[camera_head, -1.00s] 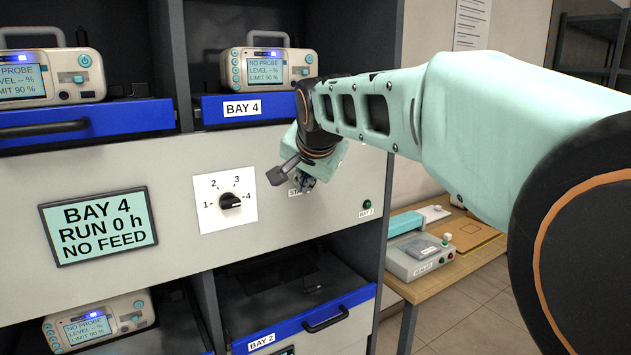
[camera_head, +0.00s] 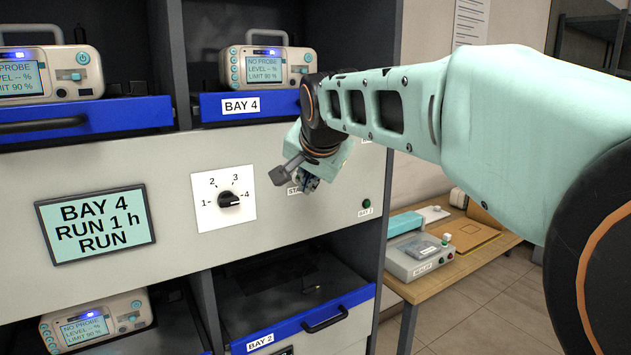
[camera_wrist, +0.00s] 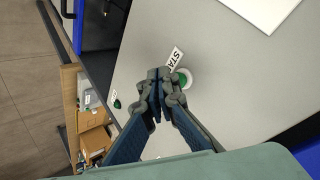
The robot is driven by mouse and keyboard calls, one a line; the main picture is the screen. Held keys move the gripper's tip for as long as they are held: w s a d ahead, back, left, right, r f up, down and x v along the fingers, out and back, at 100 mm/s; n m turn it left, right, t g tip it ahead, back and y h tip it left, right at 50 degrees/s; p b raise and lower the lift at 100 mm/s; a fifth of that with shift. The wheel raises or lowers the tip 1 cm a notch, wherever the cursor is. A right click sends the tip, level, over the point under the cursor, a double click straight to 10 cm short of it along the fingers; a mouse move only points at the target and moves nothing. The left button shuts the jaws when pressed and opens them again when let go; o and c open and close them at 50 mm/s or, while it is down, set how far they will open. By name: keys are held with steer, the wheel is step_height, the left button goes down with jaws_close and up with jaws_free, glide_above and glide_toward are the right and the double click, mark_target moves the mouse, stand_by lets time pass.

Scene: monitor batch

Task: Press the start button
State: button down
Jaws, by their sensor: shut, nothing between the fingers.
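The green start button (camera_wrist: 184,78) with its white ring sits on the grey panel beside a label reading "STA", partly hidden by my gripper (camera_wrist: 160,80) in the wrist view. My gripper is shut and empty, its tips at the button's edge; I cannot tell whether they touch it. In the head view my gripper (camera_head: 306,184) is at the panel, right of the dial, and hides the button. The display (camera_head: 96,225) reads "BAY 4, RUN 1 h, RUN".
The dial (camera_head: 229,200) points toward 4. A small green lamp (camera_head: 367,203) is to the right on the panel. Blue-fronted drawers (camera_head: 250,106) lie above and below. A wooden table (camera_head: 470,257) with a sealer device (camera_head: 420,257) stands at the right.

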steer(key=s+d, duration=0.1)
steer(key=s+d+b, duration=0.1)
steer(key=s+b, duration=0.1)
steer(key=s, duration=0.1)
steer(key=shift+s+d+r, duration=0.1)
steer(key=shift+d+r, duration=0.05)
steer(key=shift+d, duration=0.25)
stand_by(0.5)
